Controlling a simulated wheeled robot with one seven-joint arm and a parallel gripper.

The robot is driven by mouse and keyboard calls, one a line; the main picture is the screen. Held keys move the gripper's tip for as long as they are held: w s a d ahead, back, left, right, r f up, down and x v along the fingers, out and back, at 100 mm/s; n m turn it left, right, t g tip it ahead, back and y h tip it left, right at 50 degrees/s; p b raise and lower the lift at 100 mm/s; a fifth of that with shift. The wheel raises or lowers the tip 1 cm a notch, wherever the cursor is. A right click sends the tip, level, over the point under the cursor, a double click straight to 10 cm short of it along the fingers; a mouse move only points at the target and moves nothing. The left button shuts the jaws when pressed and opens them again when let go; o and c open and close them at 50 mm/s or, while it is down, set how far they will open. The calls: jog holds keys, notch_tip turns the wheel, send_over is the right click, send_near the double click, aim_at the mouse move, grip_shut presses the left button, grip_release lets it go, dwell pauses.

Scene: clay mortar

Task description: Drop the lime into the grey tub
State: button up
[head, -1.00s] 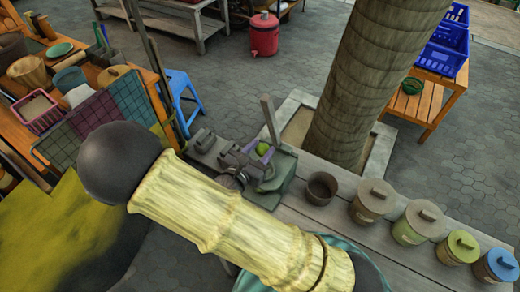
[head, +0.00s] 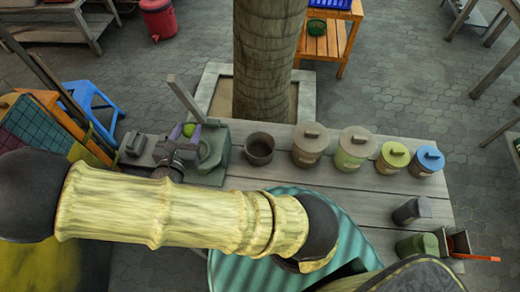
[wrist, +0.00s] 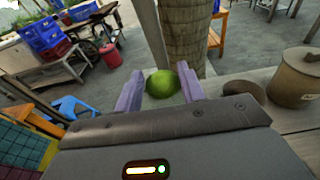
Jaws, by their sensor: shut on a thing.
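The green lime (head: 188,130) is held between the purple fingers of my gripper (head: 182,132), above the left part of the grey plank table. In the wrist view the lime (wrist: 162,83) sits between the two fingers (wrist: 160,86), which are shut on it. The tub's inside looks dark.
Lidded pots (head: 308,145) stand in a row right of the tub. A grey-green machine (head: 210,150) with an upright lever stands close by my gripper. A dark cup (head: 411,210) and a green container (head: 417,245) are at the right. A tree trunk (head: 268,60) rises behind the table.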

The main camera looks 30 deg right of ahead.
jog(key=s+d+f+m+g+h, duration=0.1)
jog(key=d+m+g+h, duration=0.1)
jog(key=d, duration=0.5)
jog(key=d+f+m+g+h, duration=0.2)
jog(key=d+m+g, duration=0.2)
jog(key=d, duration=0.3)
jog(key=s+d+f+m+g+h, duration=0.1)
jog(key=d+f+m+g+h, duration=0.1)
jog(key=d, duration=0.5)
jog(key=shift+s+f+m+g+h, duration=0.25)
jog(key=shift+s+m+g+h, duration=0.2)
jog(key=shift+g, duration=0.75)
jog(key=shift+w+f, duration=0.1)
jog(key=shift+w, duration=0.05)
notch_tip(320, 180, down, 6)
jog(key=b, duration=0.4)
jog(key=shift+b, duration=0.35)
jog(key=o, duration=1.1)
jog(key=shift+o, duration=0.2)
jog(key=shift+r, duration=0.2)
